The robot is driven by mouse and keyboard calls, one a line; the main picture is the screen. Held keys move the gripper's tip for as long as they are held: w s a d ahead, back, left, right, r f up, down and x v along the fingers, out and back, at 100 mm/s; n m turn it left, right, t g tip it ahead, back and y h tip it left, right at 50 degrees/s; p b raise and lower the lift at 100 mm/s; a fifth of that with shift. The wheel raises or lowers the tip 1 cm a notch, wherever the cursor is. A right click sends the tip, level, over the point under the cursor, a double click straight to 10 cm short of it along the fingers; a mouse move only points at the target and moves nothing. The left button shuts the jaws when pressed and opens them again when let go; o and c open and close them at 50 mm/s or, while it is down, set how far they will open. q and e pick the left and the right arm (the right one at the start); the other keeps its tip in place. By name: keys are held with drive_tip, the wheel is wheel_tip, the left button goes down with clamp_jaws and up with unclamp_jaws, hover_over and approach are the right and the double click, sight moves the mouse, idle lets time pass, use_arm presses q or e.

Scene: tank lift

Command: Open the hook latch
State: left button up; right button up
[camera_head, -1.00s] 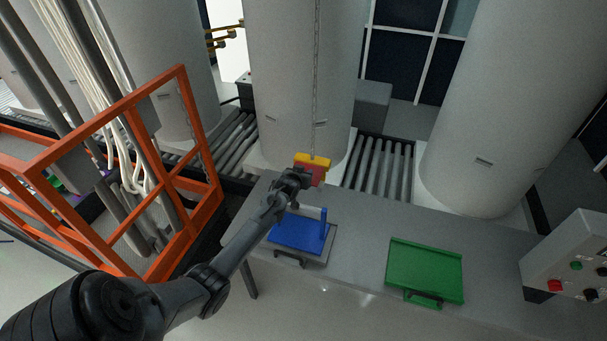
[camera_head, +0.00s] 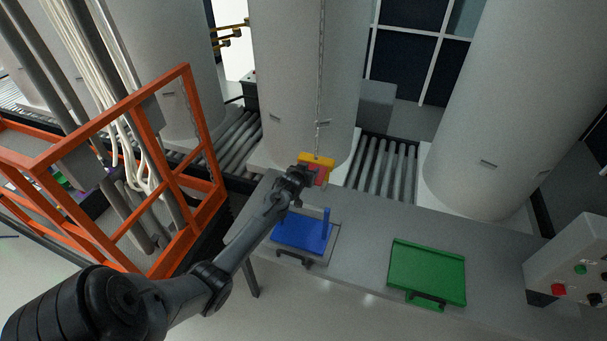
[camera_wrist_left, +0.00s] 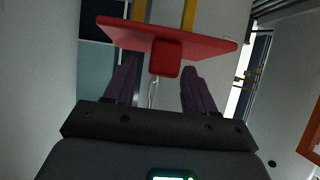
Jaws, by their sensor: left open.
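The hook block hangs on a chain (camera_head: 319,100) in front of the middle tank. It has a yellow upper part (camera_head: 318,160) and a red part, seen in the left wrist view as a wide red plate (camera_wrist_left: 205,40) with a small red block (camera_wrist_left: 165,58) on it. My left gripper (camera_head: 308,176) is at the hook block in the head view. In the left wrist view its two fingers (camera_wrist_left: 157,82) are open, one on either side of the small red block and just short of it. Contact is not visible. The right gripper is not in view.
Below the hook is a grey table (camera_head: 365,250) with a blue tray (camera_head: 300,236) with an upright post, and a green tray (camera_head: 428,272). A control box (camera_head: 570,265) stands at the right. An orange railing (camera_head: 130,105) is at the left. Large tanks (camera_head: 495,110) stand behind.

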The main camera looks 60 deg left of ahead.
use_arm(q)
drive_tip(key=v, duration=1)
drive_tip(key=shift+s, duration=0.25)
drive_tip(key=shift+d+r, duration=0.1)
drive_tip(key=s+d+f+m+g+h+p, duration=0.1)
drive_tip(key=s+d+p, duration=0.15)
drive_tip(key=d, duration=0.35)
drive_tip(key=s+d+f+m+h+p, duration=0.2)
drive_tip(key=s+d, duration=0.1)
drive_tip(key=d, duration=0.3)
drive_tip(key=s+d+f+m+g+h+p, duration=0.1)
drive_tip(key=s+d+p, duration=0.15)
drive_tip(key=d, duration=0.35)
drive_tip(key=s+d+r+m+g+h+p, duration=0.1)
drive_tip(key=s+d+r+m+g+h, duration=0.1)
drive_tip(key=s+d, duration=0.5)
drive_tip(key=s+d+r+m+g+h, duration=0.2)
drive_tip(key=s+d+r, duration=0.4)
drive_tip(key=d, duration=0.7)
drive_tip(key=shift+s+d+m+p, duration=0.4)
drive_tip(key=shift+s+m, duration=0.35)
drive_tip(key=shift+m, duration=0.15)
